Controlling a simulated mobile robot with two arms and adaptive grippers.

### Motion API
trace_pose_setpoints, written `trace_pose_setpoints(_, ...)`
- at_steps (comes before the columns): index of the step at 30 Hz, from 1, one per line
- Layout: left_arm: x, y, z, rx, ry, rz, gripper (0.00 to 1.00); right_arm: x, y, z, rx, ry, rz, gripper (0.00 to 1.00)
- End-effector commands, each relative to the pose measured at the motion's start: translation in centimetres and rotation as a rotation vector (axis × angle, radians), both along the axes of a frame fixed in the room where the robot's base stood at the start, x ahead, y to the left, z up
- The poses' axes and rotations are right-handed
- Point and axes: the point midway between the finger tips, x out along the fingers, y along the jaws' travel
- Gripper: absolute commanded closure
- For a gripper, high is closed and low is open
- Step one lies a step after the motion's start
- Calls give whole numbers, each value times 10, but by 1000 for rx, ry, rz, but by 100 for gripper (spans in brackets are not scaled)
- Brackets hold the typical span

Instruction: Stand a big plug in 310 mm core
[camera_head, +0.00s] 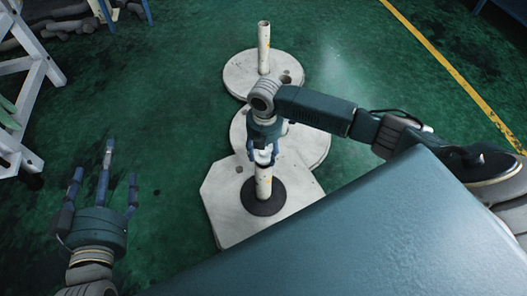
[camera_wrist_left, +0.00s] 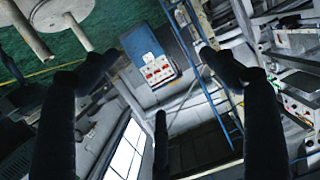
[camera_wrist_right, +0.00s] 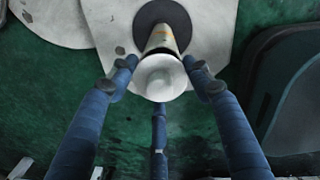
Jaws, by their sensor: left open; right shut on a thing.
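A pale upright core (camera_head: 264,184) stands in the dark round ring (camera_head: 262,206) on the nearest white plate. My right gripper (camera_head: 264,155) is above it, pointing down, shut on a white round plug (camera_wrist_right: 160,78). In the right wrist view the plug lies in line with the core's top end (camera_wrist_right: 162,40) and hides its mouth. I cannot tell whether the plug is seated in the core or just above it. My left gripper (camera_head: 106,172) is open and empty over the floor, left of the plates; its fingers also show in the left wrist view (camera_wrist_left: 160,75).
A second white round plate (camera_head: 310,140) lies behind the nearest one. A farther round plate (camera_head: 240,75) carries another upright core (camera_head: 264,45). A white trestle frame (camera_head: 35,75) stands at the left.

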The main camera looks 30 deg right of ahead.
Motion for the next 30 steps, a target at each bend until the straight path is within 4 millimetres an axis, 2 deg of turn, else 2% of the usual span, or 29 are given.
trace_pose_setpoints(30, -11, 6, -29, 29, 128, 8, 15, 0, 1, 0, 0, 0, 1, 76)
